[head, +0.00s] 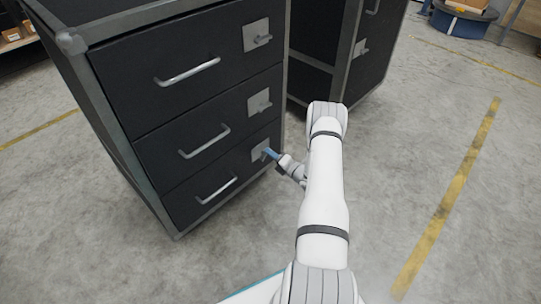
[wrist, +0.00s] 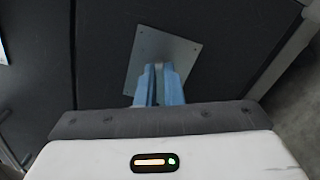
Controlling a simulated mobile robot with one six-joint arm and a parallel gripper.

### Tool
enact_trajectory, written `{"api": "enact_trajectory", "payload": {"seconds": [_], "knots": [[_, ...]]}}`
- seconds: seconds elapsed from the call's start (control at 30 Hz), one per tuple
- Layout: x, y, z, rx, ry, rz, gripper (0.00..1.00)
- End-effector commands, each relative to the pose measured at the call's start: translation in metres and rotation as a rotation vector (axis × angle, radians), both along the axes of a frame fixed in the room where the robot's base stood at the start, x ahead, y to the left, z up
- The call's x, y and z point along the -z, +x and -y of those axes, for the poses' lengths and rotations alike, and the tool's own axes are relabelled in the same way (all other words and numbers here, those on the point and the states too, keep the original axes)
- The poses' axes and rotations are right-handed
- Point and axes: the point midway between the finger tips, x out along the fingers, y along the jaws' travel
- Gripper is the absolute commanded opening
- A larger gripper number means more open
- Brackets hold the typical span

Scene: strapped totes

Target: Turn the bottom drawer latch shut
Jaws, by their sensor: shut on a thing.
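The black cabinet (head: 150,165) has three drawers, each with a bar handle and a square grey latch plate at its right. The bottom drawer (head: 190,197) looks flush with the front. Its latch plate (head: 259,149) is partly behind my gripper (head: 268,154). In the wrist view the latch plate (wrist: 170,50) looks tilted, and my gripper's blue fingers (wrist: 158,85) are closed together in front of its lower part. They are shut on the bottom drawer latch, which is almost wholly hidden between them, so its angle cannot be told.
The middle latch (head: 263,105) and top latch (head: 262,39) sit above on the same cabinet. A second dark cabinet (head: 375,45) stands behind to the right. The grey floor right of my arm is clear, with a yellow line (head: 447,205).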

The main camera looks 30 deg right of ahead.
Motion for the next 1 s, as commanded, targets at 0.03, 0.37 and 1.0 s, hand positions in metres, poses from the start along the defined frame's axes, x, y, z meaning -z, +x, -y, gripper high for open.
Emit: {"api": "enact_trajectory", "payload": {"seconds": [0.03,0.37,1.0], "knots": [[0.0042,-0.0013,-0.0041,-0.009,0.042,-0.02,0.0],[0.0076,-0.0012,-0.0041,-0.01,0.268,-0.104,0.0],[0.0093,-0.0014,-0.0049,-0.011,0.393,-0.151,0.0]]}}
